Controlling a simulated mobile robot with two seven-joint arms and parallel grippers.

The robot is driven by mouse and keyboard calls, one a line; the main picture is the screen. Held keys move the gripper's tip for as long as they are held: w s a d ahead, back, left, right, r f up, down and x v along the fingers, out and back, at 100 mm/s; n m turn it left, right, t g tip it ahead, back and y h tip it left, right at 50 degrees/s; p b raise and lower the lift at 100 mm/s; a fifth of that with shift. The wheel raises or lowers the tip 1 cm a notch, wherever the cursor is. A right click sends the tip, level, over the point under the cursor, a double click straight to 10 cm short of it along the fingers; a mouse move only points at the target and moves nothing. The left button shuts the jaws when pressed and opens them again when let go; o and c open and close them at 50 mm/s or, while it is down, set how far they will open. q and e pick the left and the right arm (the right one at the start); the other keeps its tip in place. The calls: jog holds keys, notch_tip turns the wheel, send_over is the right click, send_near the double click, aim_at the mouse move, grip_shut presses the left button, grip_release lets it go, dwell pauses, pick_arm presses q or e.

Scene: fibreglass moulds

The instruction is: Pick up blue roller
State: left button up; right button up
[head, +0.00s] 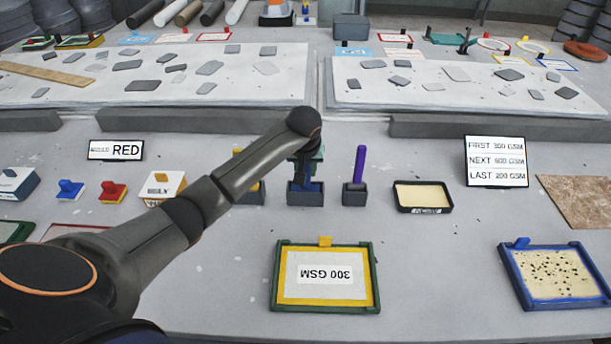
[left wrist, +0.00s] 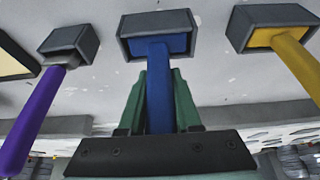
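The blue roller (head: 305,186) stands with its handle up in a dark grey holder (head: 304,198) in the middle of the table. In the left wrist view the blue roller (left wrist: 159,95) runs between the two green fingers of my left gripper (left wrist: 160,95). The fingers lie against both sides of its handle with no clear gap, and the roller's lower end is still in its holder. In the head view my left gripper (head: 306,160) is at the handle, partly hidden by its own arm. My right gripper is not in view.
A purple roller (head: 360,165) stands in its holder to the right, and a yellow roller (head: 250,186) is to the left, partly behind my arm. A black-rimmed tray (head: 423,208) lies farther right. A green-framed mould (head: 375,278) marked 300 GSM lies in front.

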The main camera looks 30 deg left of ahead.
pick_arm(q)
grip_shut()
